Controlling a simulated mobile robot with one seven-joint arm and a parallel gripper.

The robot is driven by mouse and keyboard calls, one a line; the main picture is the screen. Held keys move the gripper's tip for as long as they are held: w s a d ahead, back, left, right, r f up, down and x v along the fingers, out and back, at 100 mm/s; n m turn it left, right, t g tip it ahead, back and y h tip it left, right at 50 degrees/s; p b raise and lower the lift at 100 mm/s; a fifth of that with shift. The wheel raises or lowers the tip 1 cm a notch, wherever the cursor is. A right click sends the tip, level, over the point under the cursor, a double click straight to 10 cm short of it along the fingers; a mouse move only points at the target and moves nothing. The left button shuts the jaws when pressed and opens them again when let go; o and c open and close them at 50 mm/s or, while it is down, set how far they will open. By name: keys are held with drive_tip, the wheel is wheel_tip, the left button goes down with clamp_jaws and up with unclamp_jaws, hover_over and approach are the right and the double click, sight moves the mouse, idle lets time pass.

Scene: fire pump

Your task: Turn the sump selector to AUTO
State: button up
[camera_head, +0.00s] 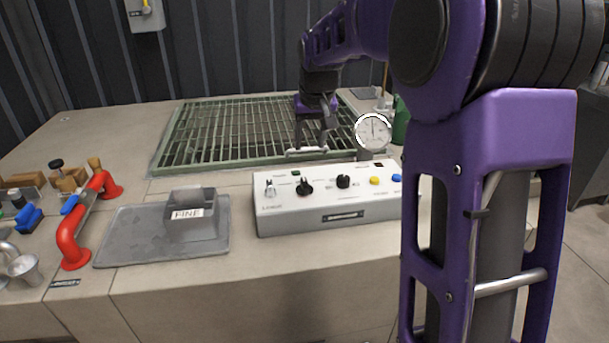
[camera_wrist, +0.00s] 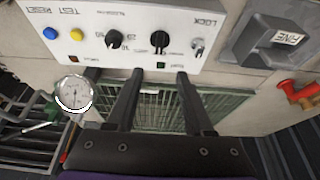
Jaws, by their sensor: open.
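A pale control box (camera_head: 330,212) stands on the bench, with two black selector knobs on its top. One knob (camera_head: 305,187) is left of the other knob (camera_head: 343,181). In the wrist view the same left knob (camera_wrist: 159,40) lies just beyond the fingertips, about midway between them, and the other knob (camera_wrist: 114,39) is left of it. Knob labels are too small to read surely, so I cannot tell which is the sump selector or its setting. My gripper (camera_head: 310,149) is open and empty behind the box; its spread fingers (camera_wrist: 160,72) also show in the wrist view.
The box also carries a lock switch (camera_head: 270,188), a yellow button (camera_head: 374,181) and a blue button (camera_head: 397,178). A gauge (camera_head: 373,131) stands behind its right part. A green grating (camera_head: 220,135) lies behind. A tray (camera_head: 120,242) with a FINE bin (camera_head: 192,213) is left.

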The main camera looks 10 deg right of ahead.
sight(305, 181)
drive_tip(key=b+x, duration=0.2)
drive_tip(key=x, duration=1.4)
drive_tip(key=shift+w+f, duration=0.2)
drive_tip(key=shift+f, duration=0.1)
clamp_jaws()
